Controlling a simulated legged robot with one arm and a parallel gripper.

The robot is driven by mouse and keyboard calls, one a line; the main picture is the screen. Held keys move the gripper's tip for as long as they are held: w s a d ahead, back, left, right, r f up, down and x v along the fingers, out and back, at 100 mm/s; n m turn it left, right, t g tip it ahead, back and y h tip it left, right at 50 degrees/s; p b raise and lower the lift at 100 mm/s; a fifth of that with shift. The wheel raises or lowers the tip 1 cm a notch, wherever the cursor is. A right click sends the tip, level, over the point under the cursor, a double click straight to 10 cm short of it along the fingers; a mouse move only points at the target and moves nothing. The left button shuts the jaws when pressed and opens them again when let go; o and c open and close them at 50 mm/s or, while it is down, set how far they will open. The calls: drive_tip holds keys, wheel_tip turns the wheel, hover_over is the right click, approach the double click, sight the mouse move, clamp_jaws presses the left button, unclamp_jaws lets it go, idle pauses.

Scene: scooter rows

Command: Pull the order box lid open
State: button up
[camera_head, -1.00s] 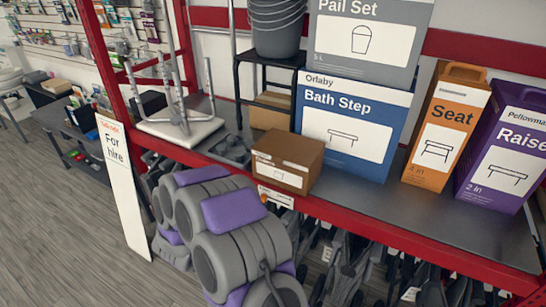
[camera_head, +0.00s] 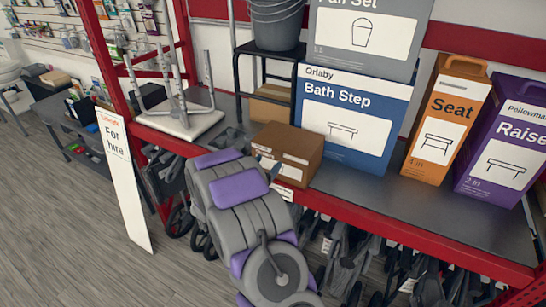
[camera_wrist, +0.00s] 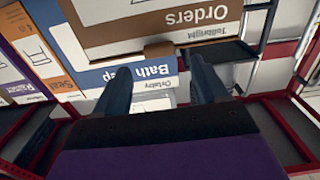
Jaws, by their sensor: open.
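The order box (camera_head: 298,142) is a small brown carton on the grey shelf, near its front edge. Its lid looks closed and flat. My gripper (camera_head: 268,168) is at the box's front left and hides part of its front face. In the wrist view, which is turned upside down, the order box (camera_wrist: 130,45) fills the top with its "Orders" label. A small brown tab (camera_wrist: 159,49) shows at its edge. There my gripper (camera_wrist: 160,66) has its two dark fingers spread apart, one on each side of the tab, with nothing held. I cannot tell whether they touch the box.
A blue Bath Step box (camera_head: 375,105) stands right behind the order box. Orange (camera_head: 440,115) and purple (camera_head: 500,150) boxes are to the right. A white stool (camera_head: 190,122) lies upturned on the left. The red shelf edge (camera_head: 400,225) runs below; folded walkers fill the space beneath.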

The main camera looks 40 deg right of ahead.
sight(275, 154)
drive_tip(key=shift+x, duration=2.6)
drive_tip(key=shift+c, duration=0.3)
clamp_jaws()
